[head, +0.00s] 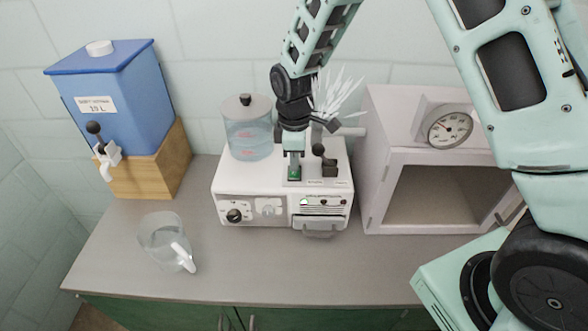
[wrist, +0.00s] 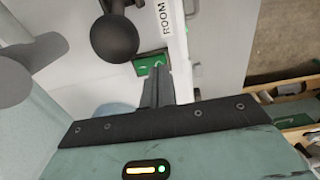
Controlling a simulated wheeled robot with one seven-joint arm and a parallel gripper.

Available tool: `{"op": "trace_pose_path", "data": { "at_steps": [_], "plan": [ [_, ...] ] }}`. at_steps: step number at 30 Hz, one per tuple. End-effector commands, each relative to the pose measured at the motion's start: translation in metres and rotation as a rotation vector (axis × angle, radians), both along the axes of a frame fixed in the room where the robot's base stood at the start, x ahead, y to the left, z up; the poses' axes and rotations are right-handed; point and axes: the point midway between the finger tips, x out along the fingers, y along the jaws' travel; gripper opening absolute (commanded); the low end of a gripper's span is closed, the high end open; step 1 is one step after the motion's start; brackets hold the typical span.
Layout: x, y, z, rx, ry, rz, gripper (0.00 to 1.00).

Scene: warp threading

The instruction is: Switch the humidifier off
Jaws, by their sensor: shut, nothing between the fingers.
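The humidifier (head: 240,185) is a white box on the counter with a clear water tank (head: 250,138) on its left and a black-knobbed lever (head: 325,160) on its top right. A white spiky plume (head: 338,98) rises behind my gripper. My gripper (head: 294,172) is shut and empty, pointing down over the top beside the lever. In the wrist view, my fingertips (wrist: 157,82) are at a green switch (wrist: 148,65) near the black lever knob (wrist: 114,38). I cannot tell whether they touch the switch, and they partly hide it.
A blue water container (head: 115,105) with a tap sits on a wooden block (head: 150,170) at the left. A clear jug (head: 160,235) stands in front of it. A white open-fronted cabinet (head: 375,165) with a dial gauge (head: 450,128) stands close on the right.

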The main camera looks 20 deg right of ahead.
Motion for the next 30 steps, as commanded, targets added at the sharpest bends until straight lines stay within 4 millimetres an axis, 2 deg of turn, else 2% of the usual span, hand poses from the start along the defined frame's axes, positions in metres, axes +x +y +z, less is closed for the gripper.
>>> {"op": "trace_pose_path", "data": {
  "at_steps": [30],
  "plan": [
    [0.0, -0.0001, -0.0073, 0.0, 0.0, 0.0, 0.0]
  ]
}}
